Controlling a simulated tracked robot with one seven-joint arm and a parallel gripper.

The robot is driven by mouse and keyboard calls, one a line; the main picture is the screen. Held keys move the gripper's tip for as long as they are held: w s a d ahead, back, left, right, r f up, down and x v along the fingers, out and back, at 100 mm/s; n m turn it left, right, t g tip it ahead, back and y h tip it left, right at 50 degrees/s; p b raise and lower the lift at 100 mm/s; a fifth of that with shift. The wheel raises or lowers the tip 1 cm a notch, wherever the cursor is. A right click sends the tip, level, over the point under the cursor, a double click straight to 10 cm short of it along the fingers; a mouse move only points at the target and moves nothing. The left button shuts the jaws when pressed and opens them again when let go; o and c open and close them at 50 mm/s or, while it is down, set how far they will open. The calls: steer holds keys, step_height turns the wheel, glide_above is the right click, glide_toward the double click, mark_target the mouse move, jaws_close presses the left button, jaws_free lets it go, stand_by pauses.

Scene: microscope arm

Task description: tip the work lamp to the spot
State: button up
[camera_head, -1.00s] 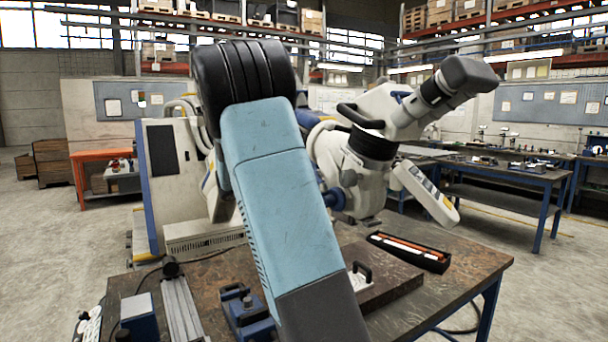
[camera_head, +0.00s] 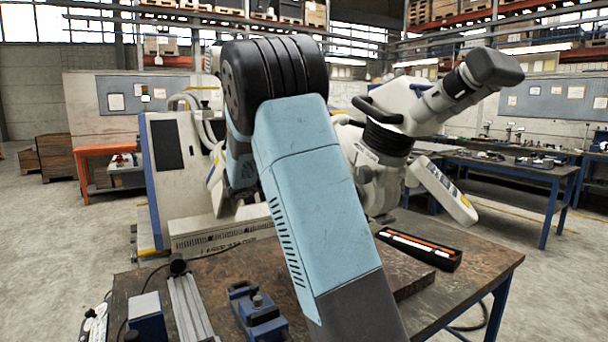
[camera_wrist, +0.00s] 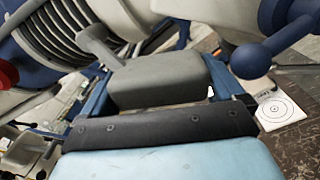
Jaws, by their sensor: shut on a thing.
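A large white-and-grey jointed device with a grey angled head (camera_head: 490,68) stands over the workbench in the head view; it seems to be the work lamp. In the wrist view, my gripper (camera_wrist: 158,86) is shut on a grey block-shaped grip (camera_wrist: 160,82), with a blue finger on each side. The grip's stem runs up and left towards a ribbed sleeve (camera_wrist: 62,38). A white plate with concentric rings, the spot (camera_wrist: 281,111), lies on a brown surface to the right. My blue arm hides the gripper and part of the device in the head view.
A blue knob (camera_wrist: 250,61) on a rod is close right of my gripper. On the bench (camera_head: 490,262) are a black tray of sticks (camera_head: 420,247), a blue clamp (camera_head: 258,310) and a metal rail (camera_head: 190,308). The bench's right end is clear.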

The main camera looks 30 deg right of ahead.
steer(key=o, duration=1.1)
steer(key=shift+s, duration=0.1)
steer(key=a, duration=0.9)
steer(key=s+a, duration=0.1)
steer(key=a, duration=0.3)
steer(key=shift+a, duration=0.4)
steer(key=s+d+f+m+y, duration=0.1)
steer(key=s+d+m+y, duration=0.15)
steer(key=s, duration=0.35)
steer(key=s+d+f+m+g+y, duration=0.1)
steer(key=s+d+y, duration=0.15)
steer(key=s, duration=0.35)
steer(key=s+d+f+m+y, duration=0.1)
steer(key=s+m+y, duration=0.1)
steer(key=s+y, duration=0.25)
steer(key=s+a+m+t+y, duration=0.1)
steer(key=s+a+m+y, duration=0.1)
steer(key=s, duration=0.4)
steer(key=s+a+f+m+t+y, duration=0.1)
steer(key=s+a+m+t+y, duration=0.1)
steer(key=s, duration=0.5)
steer(key=s+a+m+t+y, duration=0.2)
steer(key=s+a+m+y, duration=0.1)
steer(key=s+a, duration=0.3)
steer(key=shift+s+f+m+y, duration=0.25)
steer(key=shift+s+f+y, duration=0.15)
steer(key=shift+y, duration=0.35)
